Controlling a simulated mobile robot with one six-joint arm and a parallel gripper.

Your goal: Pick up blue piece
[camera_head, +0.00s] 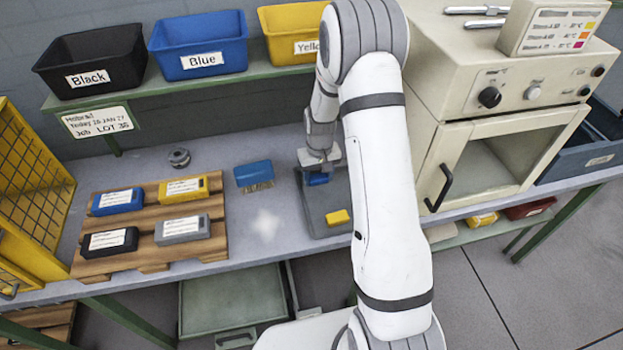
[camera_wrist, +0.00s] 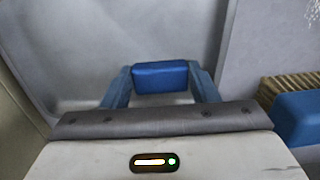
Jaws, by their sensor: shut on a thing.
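The small blue piece (camera_head: 318,179) is at the back of the dark grey tray (camera_head: 318,212), below my gripper (camera_head: 320,168). In the wrist view the blue piece (camera_wrist: 160,75) sits between the two blue fingers of my gripper (camera_wrist: 161,82), which are shut on it. I cannot tell whether the piece still touches the tray. A yellow piece (camera_head: 338,217) lies nearer the front of the same tray.
A blue-handled brush (camera_head: 254,173) lies left of the tray. Further left, a wooden pallet (camera_head: 146,206) bears several labelled blocks. A beige oven (camera_head: 500,150) stands close on the right. Black, blue and yellow bins (camera_head: 200,45) stand on a shelf behind.

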